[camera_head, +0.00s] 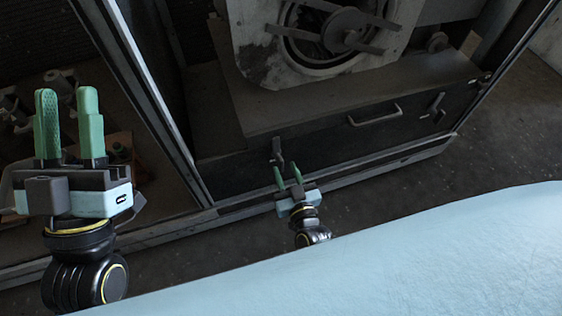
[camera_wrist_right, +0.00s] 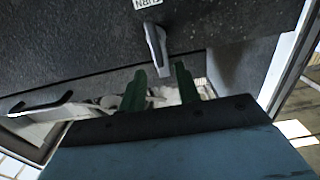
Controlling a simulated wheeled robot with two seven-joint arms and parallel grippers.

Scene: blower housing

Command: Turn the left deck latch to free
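The left deck latch (camera_head: 277,151) is a small grey lever on the dark front panel below the blower housing. In the right wrist view the latch (camera_wrist_right: 155,45) hangs down, slightly tilted, from the panel under a white label (camera_wrist_right: 147,3). My right gripper (camera_head: 289,176) is just below the latch in the head view, with its green fingers apart. In the right wrist view the latch's lower end appears between the fingertips (camera_wrist_right: 160,70); I cannot tell whether they touch it. My left gripper (camera_head: 68,105) is open and empty at the far left, away from the latch.
A bar handle (camera_head: 375,115) and a second latch (camera_head: 437,105) are on the same panel to the right. The blower housing (camera_head: 255,55) stands on the deck above. A metal frame post (camera_head: 150,85) rises between my grippers. Dark floor (camera_head: 510,150) is clear at right.

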